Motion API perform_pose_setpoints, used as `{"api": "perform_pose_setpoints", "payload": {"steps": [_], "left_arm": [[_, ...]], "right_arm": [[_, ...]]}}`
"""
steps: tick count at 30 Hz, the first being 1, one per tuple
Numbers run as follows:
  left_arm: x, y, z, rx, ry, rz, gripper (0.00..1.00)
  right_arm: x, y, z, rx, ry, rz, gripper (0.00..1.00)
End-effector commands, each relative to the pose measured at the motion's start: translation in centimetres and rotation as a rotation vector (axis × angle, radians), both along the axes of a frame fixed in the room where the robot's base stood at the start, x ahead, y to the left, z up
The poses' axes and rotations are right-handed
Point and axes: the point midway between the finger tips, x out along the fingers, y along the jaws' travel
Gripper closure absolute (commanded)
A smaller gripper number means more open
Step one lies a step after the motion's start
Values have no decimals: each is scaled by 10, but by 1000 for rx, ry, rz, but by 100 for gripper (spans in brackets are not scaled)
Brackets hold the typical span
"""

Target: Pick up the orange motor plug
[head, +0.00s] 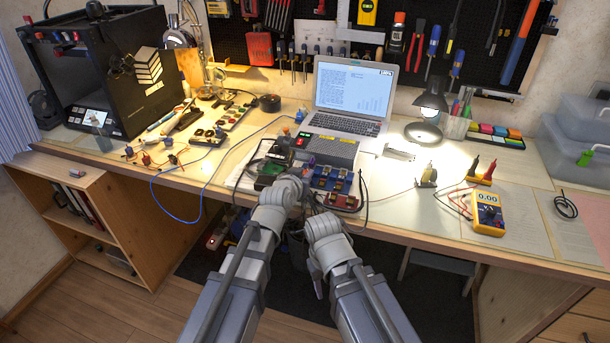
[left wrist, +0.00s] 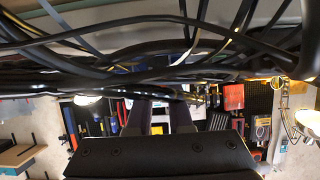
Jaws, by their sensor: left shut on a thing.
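My left gripper (head: 308,193) is at the front edge of the bench, by the driver board with blue terminal blocks. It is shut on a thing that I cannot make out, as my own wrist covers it. In the left wrist view the dark gripper body (left wrist: 160,158) fills the bottom middle, and black cables cross the top. I cannot pick out the orange motor plug for sure in either view. My right arm (head: 328,245) hangs low in front of the bench edge; its fingers are too hidden to read.
A grey power supply (head: 330,150) and a laptop (head: 352,98) stand behind the board. A lit lamp (head: 431,105) and a yellow multimeter (head: 488,215) are to the right. A 3D printer (head: 125,75) stands at the left. Loose wires and small plugs (head: 146,158) lie left of centre.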

Motion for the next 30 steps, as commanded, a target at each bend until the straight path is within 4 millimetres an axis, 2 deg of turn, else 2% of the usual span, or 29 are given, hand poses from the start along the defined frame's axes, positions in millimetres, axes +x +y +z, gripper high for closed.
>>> {"api": "perform_pose_setpoints", "payload": {"steps": [8, 21, 25, 30], "left_arm": [[0, 0, 28, 0, 0, 0, 100], [0, 0, 93, 0, 0, 0, 100], [0, 0, 99, 0, 0, 0, 100], [0, 0, 98, 0, 0, 0, 100]], "right_arm": [[0, 0, 28, 0, 0, 0, 50], [0, 0, 93, 0, 0, 0, 50], [0, 0, 99, 0, 0, 0, 50], [0, 0, 98, 0, 0, 0, 50]]}}
